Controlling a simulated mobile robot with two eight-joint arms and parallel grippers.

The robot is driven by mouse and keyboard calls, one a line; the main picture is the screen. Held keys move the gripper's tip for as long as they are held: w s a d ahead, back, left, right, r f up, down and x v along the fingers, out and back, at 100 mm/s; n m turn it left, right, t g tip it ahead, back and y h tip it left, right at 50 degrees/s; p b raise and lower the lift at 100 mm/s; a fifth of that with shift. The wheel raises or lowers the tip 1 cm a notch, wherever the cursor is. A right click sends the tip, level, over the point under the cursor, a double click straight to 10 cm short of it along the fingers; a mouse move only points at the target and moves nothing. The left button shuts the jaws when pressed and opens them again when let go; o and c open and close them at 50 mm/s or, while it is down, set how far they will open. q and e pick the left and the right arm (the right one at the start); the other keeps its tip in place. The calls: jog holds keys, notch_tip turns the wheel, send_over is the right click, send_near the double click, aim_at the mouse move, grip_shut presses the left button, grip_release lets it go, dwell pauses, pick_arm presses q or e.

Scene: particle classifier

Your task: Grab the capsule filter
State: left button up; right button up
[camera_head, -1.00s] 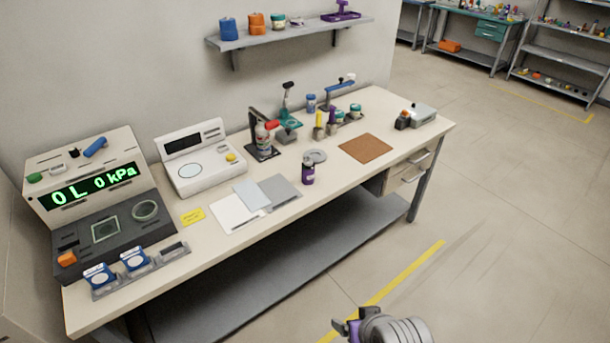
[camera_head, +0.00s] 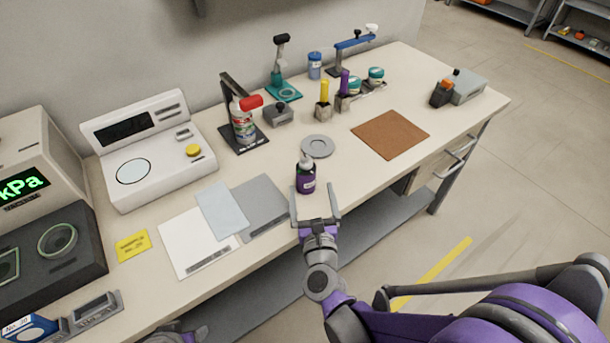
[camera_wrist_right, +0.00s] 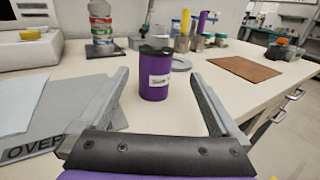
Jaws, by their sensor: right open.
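A purple cylinder with a dark top and a white label, which I take for the capsule filter (camera_head: 306,180), stands upright near the table's front edge. It also shows in the right wrist view (camera_wrist_right: 154,86). My right gripper (camera_head: 314,187) is open, with its fingers pointing at the cylinder from the front. In the right wrist view the cylinder appears between the two fingers (camera_wrist_right: 159,74), with a gap on both sides. I cannot tell how far it reaches between them. A piece of my left gripper (camera_head: 182,336) shows at the bottom edge; its jaws cannot be made out.
Behind the cylinder lies a grey ring-shaped disc (camera_head: 318,146). A grey sheet (camera_head: 262,204) lies to its left and a brown mat (camera_head: 390,134) to its right. A red-capped bottle (camera_head: 243,122) stands farther back on a dark stand. Table between cylinder and mat is clear.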

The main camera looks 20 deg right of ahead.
aim_at(310, 180)
jog(key=w, duration=0.3)
jog(key=shift+w+d, duration=0.3)
jog(key=shift+w, duration=0.1)
jog(key=w, duration=0.6)
jog(key=shift+d, duration=0.15)
jog(key=shift+c, duration=0.3)
grip_shut()
